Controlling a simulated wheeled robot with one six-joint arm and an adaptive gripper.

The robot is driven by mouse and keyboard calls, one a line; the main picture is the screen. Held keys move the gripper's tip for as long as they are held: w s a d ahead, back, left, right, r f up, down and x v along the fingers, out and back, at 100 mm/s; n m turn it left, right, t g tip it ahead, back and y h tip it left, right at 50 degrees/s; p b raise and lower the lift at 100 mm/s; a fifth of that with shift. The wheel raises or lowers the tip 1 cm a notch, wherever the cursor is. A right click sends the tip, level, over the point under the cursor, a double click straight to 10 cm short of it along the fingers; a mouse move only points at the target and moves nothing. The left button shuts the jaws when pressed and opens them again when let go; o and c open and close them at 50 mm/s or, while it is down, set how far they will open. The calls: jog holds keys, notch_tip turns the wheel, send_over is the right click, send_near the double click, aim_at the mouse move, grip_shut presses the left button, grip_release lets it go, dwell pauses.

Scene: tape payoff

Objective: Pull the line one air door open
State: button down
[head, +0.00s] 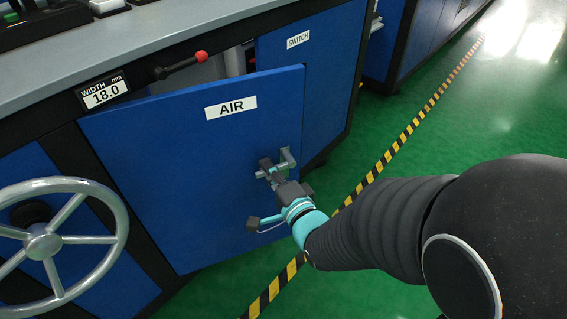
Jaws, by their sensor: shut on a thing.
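The blue air door (200,165) carries a white AIR label (231,107) and stands partly swung out from the machine front. Its right edge is out from the frame, and part of the inside shows above its top edge. A grey handle (287,158) sits near the door's right edge. My gripper (268,168) is at this handle, with its fingers closed on it. The fingers hide part of the handle.
A grey handwheel (43,240) stands out at the lower left. A WIDTH display (103,92) reads 18.0 mm, near a red-tipped lever (200,57). The blue SWITCH panel (299,42) is right of the opening. Green floor (440,140) with a striped line (400,140) lies to the right.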

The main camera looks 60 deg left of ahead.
jog(key=c, duration=1.1)
grip_release()
jog(key=shift+w, duration=0.15)
jog(key=shift+s+d, duration=0.15)
jog(key=shift+d, duration=1.75)
jog(key=shift+s+d, duration=0.1)
jog(key=shift+d, duration=1.8)
